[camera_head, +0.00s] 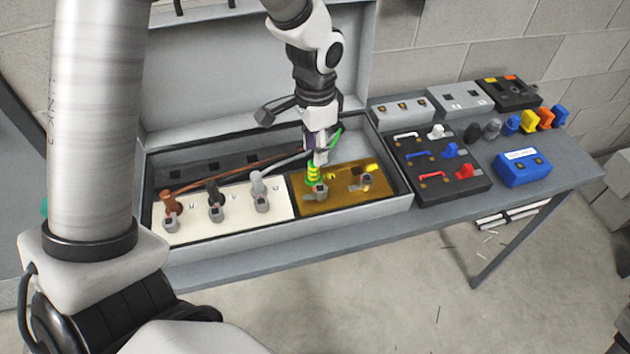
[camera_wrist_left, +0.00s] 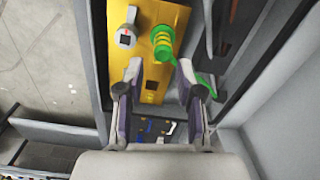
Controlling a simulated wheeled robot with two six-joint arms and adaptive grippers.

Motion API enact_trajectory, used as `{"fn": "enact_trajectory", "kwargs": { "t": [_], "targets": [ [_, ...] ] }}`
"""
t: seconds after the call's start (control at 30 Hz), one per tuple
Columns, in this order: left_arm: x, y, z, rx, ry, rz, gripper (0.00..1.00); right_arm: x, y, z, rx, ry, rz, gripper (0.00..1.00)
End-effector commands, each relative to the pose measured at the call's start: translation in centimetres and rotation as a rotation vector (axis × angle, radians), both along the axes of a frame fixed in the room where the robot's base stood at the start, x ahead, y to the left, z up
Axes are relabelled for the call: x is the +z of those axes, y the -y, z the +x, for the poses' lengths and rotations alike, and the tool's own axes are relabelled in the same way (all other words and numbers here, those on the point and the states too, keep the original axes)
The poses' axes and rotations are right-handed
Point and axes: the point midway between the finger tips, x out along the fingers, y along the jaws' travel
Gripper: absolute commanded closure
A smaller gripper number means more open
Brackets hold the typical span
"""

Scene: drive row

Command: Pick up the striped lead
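The striped lead (camera_head: 314,173) has a green-and-yellow ribbed plug end standing at a grey terminal on the gold plate (camera_head: 345,198), in the right part of the open box. Its green cable runs back past the gripper. In the left wrist view the striped plug end (camera_wrist_left: 163,42) lies just beyond the fingertips, roughly in line with the gap, and the green cable passes beside the right-hand finger. My left gripper (camera_head: 318,150) is pointing down close behind the plug. In the wrist view its fingers (camera_wrist_left: 158,72) are apart with nothing held between them. My right gripper is not seen.
Brown (camera_head: 172,202), black (camera_head: 215,195) and grey (camera_head: 257,185) leads stand on the white plate (camera_head: 235,212) to the left. The box walls surround the plates. A black switch panel (camera_head: 440,190) and a blue block (camera_head: 522,168) stand to the right on the bench.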

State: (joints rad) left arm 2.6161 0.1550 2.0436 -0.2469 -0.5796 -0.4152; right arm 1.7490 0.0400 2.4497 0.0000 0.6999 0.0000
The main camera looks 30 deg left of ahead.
Motion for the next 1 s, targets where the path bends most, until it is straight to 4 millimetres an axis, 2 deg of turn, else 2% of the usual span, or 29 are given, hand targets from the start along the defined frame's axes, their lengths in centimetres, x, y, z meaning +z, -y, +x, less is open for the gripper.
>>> {"fn": "enact_trajectory", "kwargs": {
  "t": [0.27, 0.43, 0.67, 0.7, 0.8, 1.0],
  "targets": [
    [-3.6, -0.2, -0.2, 0.001, -0.007, -0.002, 0.64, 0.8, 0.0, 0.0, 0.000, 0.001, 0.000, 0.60],
    [-6.7, -0.4, -0.2, 0.000, -0.005, 0.000, 0.64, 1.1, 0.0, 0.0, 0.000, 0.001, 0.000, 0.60],
    [-7.3, -0.4, -0.1, 0.000, -0.002, -0.001, 0.64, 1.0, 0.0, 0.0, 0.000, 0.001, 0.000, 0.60],
    [-7.3, -0.4, -0.1, 0.000, -0.002, -0.001, 0.67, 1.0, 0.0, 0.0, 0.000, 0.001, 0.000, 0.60],
    [-7.3, -0.4, -0.1, 0.000, -0.002, -0.001, 1.00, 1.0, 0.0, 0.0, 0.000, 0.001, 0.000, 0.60],
    [-7.3, -0.4, -0.1, 0.000, -0.002, -0.001, 1.00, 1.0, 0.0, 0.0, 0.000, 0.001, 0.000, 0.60]
  ]
}}
